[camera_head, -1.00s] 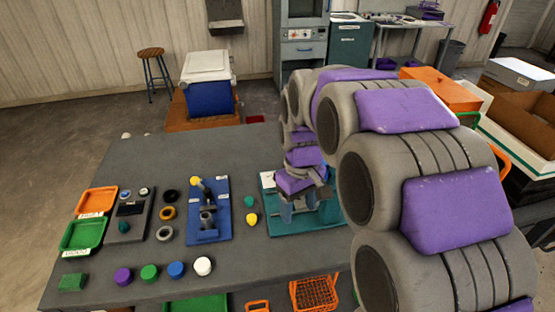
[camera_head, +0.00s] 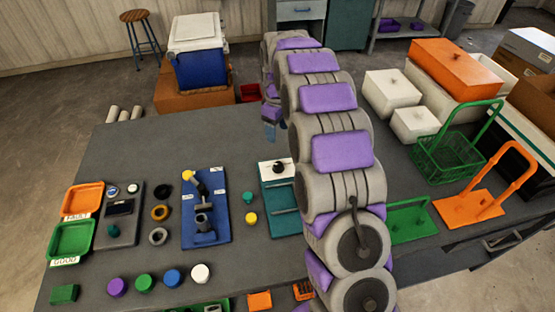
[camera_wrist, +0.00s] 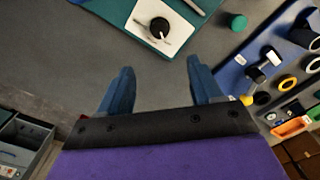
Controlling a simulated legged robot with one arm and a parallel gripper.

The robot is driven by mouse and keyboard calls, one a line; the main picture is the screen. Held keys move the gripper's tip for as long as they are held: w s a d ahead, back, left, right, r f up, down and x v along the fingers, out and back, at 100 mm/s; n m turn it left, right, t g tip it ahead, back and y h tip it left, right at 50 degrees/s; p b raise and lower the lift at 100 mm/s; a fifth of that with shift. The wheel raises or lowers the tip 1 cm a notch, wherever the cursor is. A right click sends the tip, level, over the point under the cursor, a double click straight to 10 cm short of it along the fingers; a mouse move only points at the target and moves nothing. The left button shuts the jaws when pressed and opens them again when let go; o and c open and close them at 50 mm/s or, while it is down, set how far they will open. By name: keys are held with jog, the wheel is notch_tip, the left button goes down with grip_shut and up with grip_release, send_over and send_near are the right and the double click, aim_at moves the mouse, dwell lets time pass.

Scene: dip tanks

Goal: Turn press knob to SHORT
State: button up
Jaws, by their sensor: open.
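A black knob (camera_head: 280,168) sits on a white plate at one end of a teal base (camera_head: 287,222). The knob also shows at the top of the wrist view (camera_wrist: 159,27), with the white plate (camera_wrist: 176,37) around it. Small marks on the plate are too small to read, so I cannot tell which setting the knob points at. My gripper (camera_wrist: 160,78) is open and empty, its two blue fingers spread apart and short of the knob in the wrist view. In the head view the gripper is mostly hidden behind my arm, beyond the teal base.
A blue press-like fixture (camera_head: 218,232) with a yellow-ended lever stands left of the teal base. A teal cap (camera_head: 251,218) and several other coloured caps lie nearby. Orange (camera_head: 84,187) and green trays are at the left. A green basket (camera_head: 436,165) stands right. The table's far left is bare.

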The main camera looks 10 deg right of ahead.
aim_at(278, 165)
notch_tip(278, 165, down, 17)
jog(key=b, duration=0.3)
jog(key=shift+d+r, duration=0.1)
jog(key=shift+r, duration=0.1)
jog(key=shift+c, duration=0.2)
jog(key=c, duration=1)
